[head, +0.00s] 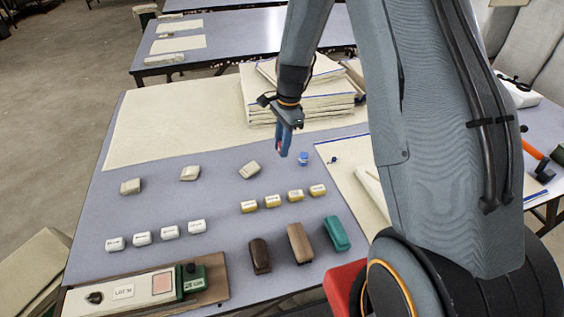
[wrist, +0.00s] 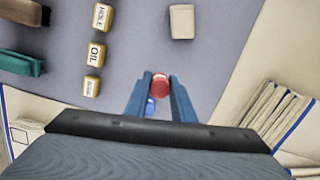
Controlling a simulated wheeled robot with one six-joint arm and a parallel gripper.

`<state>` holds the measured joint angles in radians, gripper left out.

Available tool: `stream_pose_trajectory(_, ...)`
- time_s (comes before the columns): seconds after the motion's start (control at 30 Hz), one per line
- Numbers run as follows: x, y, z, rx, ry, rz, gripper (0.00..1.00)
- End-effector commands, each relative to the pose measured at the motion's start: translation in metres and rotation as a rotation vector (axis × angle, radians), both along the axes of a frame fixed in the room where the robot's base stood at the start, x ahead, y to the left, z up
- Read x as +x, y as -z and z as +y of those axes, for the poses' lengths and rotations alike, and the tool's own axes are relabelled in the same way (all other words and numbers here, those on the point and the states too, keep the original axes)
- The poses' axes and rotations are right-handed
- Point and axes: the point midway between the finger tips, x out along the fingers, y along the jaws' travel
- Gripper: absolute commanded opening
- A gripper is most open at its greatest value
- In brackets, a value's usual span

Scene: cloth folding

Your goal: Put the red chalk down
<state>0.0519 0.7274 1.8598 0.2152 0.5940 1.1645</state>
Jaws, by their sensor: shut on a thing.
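The red chalk (wrist: 160,83) is a short round piece held between the two blue fingers of my gripper (wrist: 159,92) in the wrist view. My gripper (head: 284,142) points down over the grey table in the head view, shut on the chalk, of which only a sliver shows there. The gap between chalk and table cannot be judged exactly. A blue piece (head: 303,158) lies on the table just right of the gripper, and it also shows between the fingers in the wrist view (wrist: 150,106).
Yellow-based labelled blocks (head: 272,201) and beige blocks (head: 250,170) stand nearby. Folded cloth is stacked (head: 310,100) behind the gripper, and a cream cloth (head: 345,180) lies to the right. Brown and green blocks (head: 336,234) are nearer the front. Bare grey table (head: 215,207) lies between the rows.

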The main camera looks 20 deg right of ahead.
Motion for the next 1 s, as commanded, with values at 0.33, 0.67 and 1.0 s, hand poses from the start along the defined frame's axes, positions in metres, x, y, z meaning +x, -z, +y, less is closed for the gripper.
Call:
stream_pose_trajectory(0.33, -0.001, 0.037, 0.0, 0.0, -0.001, 0.002, 0.01)
stream_pose_trajectory(0.67, 0.0, 0.065, 0.0, -0.001, -0.003, -0.002, 0.01)
stream_pose_trajectory(1.0, 0.0, 0.069, 0.0, -0.001, -0.003, -0.002, 0.24)
